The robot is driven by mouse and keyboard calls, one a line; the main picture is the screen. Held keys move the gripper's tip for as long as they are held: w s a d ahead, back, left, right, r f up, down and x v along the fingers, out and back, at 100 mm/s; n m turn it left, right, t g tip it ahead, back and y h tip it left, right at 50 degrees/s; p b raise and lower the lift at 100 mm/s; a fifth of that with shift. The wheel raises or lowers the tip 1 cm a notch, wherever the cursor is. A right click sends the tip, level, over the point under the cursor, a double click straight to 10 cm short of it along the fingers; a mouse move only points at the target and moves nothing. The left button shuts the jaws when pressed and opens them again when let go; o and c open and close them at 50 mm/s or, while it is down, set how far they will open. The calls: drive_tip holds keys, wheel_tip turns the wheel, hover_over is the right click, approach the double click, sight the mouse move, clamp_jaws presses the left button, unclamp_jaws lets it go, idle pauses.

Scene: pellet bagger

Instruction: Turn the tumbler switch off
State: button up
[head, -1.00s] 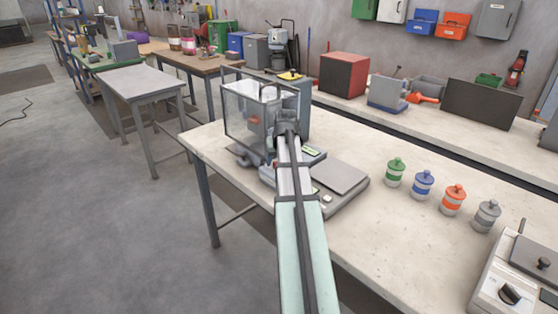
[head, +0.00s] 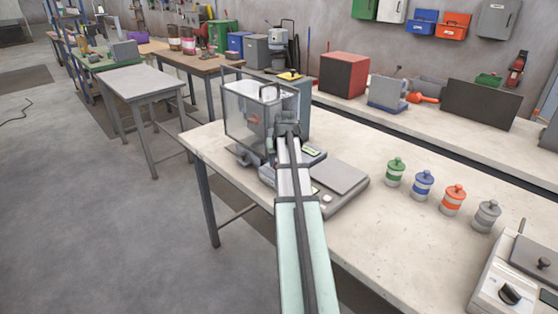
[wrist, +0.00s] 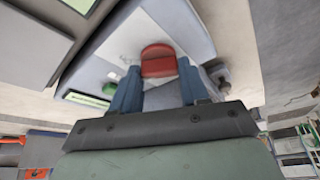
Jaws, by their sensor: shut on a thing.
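In the wrist view, a red switch piece (wrist: 158,60) stands on a pale grey housing (wrist: 112,50). The two blue fingers of my gripper (wrist: 157,82) are shut on it, one on each side. In the head view, my gripper (head: 286,132) is at the machine with the clear-walled chamber (head: 240,103) on the near bench. The wrist hides the fingertips and the switch there. I cannot read the switch's on or off position.
A flat scale-like device (head: 343,177) lies right of my arm. Green (head: 395,172), blue (head: 423,185), orange (head: 453,199) and grey (head: 487,215) lidded jars stand in a row on the bench (head: 400,240). A panel with a black knob (head: 510,293) is at lower right.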

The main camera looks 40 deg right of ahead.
drive_tip(key=shift+c, duration=0.2)
drive_tip(key=n, duration=0.2)
drive_tip(key=n+y, duration=0.1)
drive_tip(key=n, duration=0.1)
drive_tip(key=n+y, duration=0.1)
drive_tip(key=shift+d+n+t, duration=0.25)
drive_tip(key=shift+n+t, duration=0.15)
drive_tip(key=n+y, duration=0.1)
drive_tip(key=n, duration=0.2)
drive_tip(key=n+y, duration=0.1)
drive_tip(key=n, duration=0.1)
drive_tip(key=shift+d+n+g, duration=0.1)
drive_tip(key=shift+n+g, duration=0.2)
drive_tip(key=shift+n, duration=0.4)
drive_tip(key=o, duration=1.1)
drive_tip(key=shift+c, duration=0.2)
drive_tip(key=shift+y, duration=0.3)
drive_tip(key=v, duration=1.3)
drive_tip(key=shift+r, duration=0.45)
